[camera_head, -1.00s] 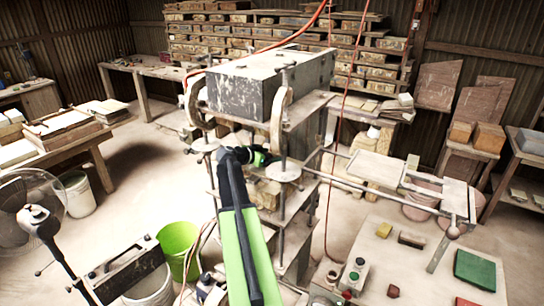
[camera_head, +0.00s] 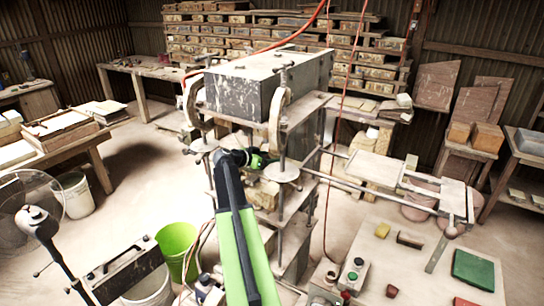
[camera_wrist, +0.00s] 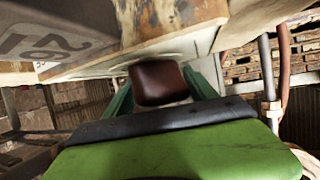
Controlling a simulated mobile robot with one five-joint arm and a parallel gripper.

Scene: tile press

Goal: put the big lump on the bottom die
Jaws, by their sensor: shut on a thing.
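My gripper (camera_wrist: 163,90) is shut on a dark reddish-brown lump (camera_wrist: 159,82), which shows between its green fingers in the wrist view. In the head view my gripper (camera_head: 262,161) reaches between the posts of the press (camera_head: 283,145), below the big grey block. The lump cannot be made out there. The bottom die cannot be clearly picked out; the arm and a press post hide much of that area.
The press's heavy grey block (camera_head: 235,92) and its posts closely surround my gripper. At the right, a table (camera_head: 375,262) holds a green slab (camera_head: 474,269), several small coloured lumps and a button box (camera_head: 354,274). A green bucket (camera_head: 177,247) stands on the floor to the left.

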